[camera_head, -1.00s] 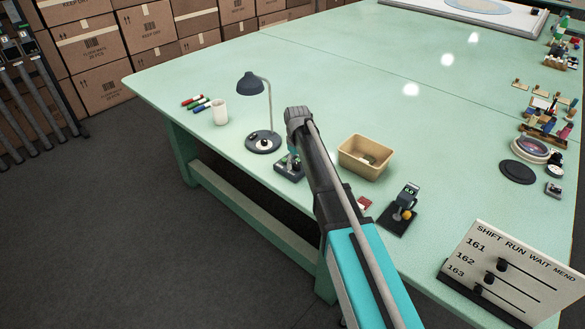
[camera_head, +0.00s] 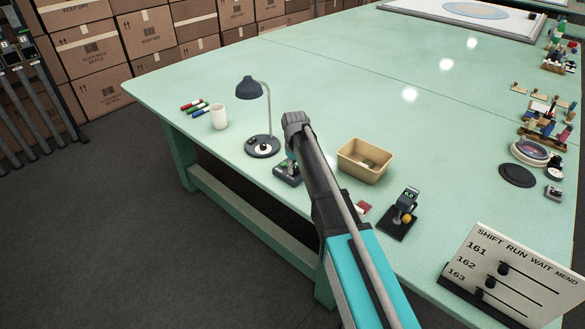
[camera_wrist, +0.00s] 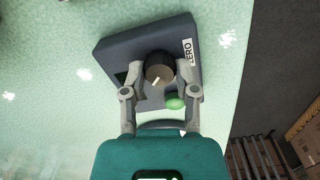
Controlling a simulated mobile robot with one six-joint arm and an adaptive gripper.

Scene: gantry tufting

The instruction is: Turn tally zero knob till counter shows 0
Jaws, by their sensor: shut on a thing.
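The tally counter (camera_wrist: 165,48) is a dark grey box with a ZERO label at its right edge in the wrist view. Its round dark zero knob (camera_wrist: 159,66) has a pale pointer line toward the lower left. My gripper (camera_wrist: 160,76) is shut on the knob, one finger on each side. A green oval part (camera_wrist: 175,103) shows just below the knob. No counter number can be read; a dark patch at the left is partly covered by a finger. In the head view, the counter (camera_head: 288,174) stands near the table's front edge, partly hidden by my arm.
On the green table (camera_head: 330,75), a desk lamp (camera_head: 262,146) and white mug (camera_head: 219,116) stand left of the counter. A tan bin (camera_head: 364,160) and a small device with a lit display (camera_head: 408,203) are to the right. The table beyond is largely clear.

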